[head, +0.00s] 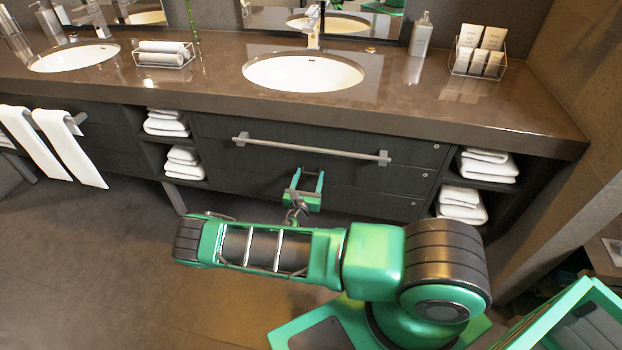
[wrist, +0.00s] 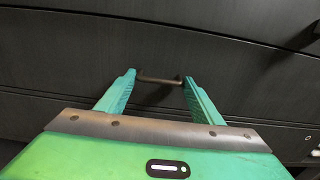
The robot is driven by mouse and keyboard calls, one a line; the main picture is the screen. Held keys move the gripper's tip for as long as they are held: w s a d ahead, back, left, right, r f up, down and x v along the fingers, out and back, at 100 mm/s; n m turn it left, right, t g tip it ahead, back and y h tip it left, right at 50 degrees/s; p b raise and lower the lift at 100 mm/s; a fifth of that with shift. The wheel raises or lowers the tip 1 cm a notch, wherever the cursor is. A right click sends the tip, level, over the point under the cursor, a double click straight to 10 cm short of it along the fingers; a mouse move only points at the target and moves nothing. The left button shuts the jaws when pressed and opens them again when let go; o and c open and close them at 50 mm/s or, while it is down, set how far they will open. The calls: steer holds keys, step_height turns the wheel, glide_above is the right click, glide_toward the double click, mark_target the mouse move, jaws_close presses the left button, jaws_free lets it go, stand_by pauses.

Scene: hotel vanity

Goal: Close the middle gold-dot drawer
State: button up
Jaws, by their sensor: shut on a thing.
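The dark drawer stack under the right sink has three fronts. The middle drawer (head: 375,174) shows a small round dot (head: 425,174) near its right end, too small to tell its colour. The drawer looks nearly flush with its neighbours; I cannot tell any small gap. My green gripper (head: 306,176) is in front of this stack, left of its centre. In the wrist view my gripper (wrist: 160,79) has its fingers at the two ends of a short metal handle (wrist: 160,80) and is shut on it. The arm hides part of the lower fronts.
A long towel bar (head: 310,149) juts out across the top drawer, just above my gripper. Open shelves with white towels (head: 487,165) flank the stack. The brown countertop (head: 440,105) overhangs it. Floor at the left (head: 90,260) is clear.

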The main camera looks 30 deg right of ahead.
steer(key=o, duration=1.3)
steer(key=shift+w+d, duration=0.1)
steer(key=v, duration=1)
steer(key=shift+s+a, duration=0.25)
steer(key=shift+a, duration=0.05)
